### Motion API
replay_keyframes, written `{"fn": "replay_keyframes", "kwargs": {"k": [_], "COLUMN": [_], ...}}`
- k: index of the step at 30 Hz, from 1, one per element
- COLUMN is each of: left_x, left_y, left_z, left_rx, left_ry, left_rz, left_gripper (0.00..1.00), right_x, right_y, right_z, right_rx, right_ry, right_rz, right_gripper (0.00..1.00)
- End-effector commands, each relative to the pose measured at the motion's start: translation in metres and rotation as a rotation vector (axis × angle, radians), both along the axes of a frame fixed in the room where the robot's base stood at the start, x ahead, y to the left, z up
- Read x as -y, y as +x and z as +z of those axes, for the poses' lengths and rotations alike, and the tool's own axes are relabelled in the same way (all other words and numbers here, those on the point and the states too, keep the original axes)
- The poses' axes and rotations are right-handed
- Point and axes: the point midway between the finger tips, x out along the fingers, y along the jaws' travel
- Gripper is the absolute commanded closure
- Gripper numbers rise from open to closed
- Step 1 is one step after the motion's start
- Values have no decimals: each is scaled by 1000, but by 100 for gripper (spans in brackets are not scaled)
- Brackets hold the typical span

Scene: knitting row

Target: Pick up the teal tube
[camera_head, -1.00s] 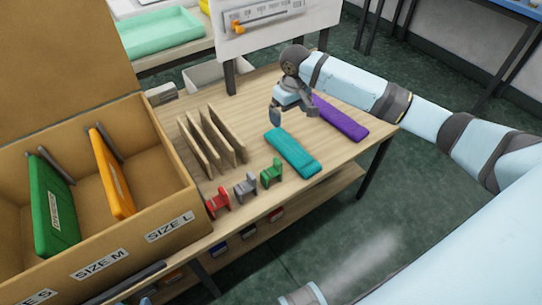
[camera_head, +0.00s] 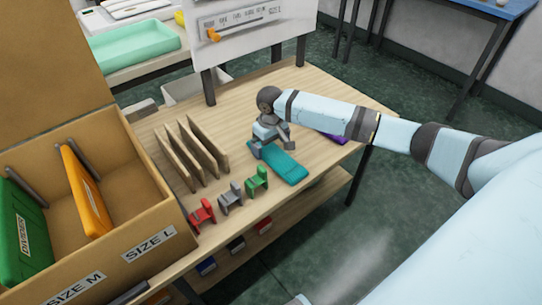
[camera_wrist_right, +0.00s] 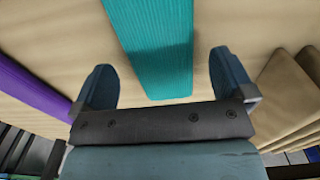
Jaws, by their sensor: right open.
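The teal tube (camera_head: 285,168) is a flat, ribbed teal piece lying on the wooden table. My right gripper (camera_head: 271,149) is over its far end in the head view and hides part of that end. In the right wrist view the teal tube (camera_wrist_right: 152,45) runs up from between the two fingertips of my open right gripper (camera_wrist_right: 160,82). The fingers stand to either side of its near end with a gap on each side. I cannot tell whether the fingertips are down at the tube's height. My left gripper is not in view.
A purple piece (camera_head: 332,137) lies to the right, partly behind my arm; it also shows in the wrist view (camera_wrist_right: 32,88). Several brown dividers (camera_head: 190,152) stand left of the teal tube. Red (camera_head: 202,213), grey (camera_head: 230,198) and green (camera_head: 257,182) clips line the front edge. A cardboard box (camera_head: 120,180) stands left.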

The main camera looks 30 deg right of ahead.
Motion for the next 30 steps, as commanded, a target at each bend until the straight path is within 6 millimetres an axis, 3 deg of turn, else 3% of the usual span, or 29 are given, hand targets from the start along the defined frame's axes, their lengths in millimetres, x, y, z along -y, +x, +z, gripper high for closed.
{"fn": "replay_keyframes", "kwargs": {"k": [3, 11, 15, 18, 26, 30], "left_x": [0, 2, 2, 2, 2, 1], "left_y": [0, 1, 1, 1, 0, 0], "left_z": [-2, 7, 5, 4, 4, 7], "left_rx": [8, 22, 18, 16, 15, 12], "left_ry": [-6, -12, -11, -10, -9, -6], "left_rz": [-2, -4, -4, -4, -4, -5], "left_gripper": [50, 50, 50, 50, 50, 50], "right_x": [0, 0, 0, 0, 0, 0], "right_y": [0, 0, 0, 0, 0, 0], "right_z": [-20, -22, -22, -21, -20, -6], "right_rx": [-1, 1, 0, 0, 1, 1], "right_ry": [-1, 0, 0, 0, 0, 0], "right_rz": [0, 1, 1, 1, 1, 1], "right_gripper": [0, 0, 32, 49, 49, 49]}}
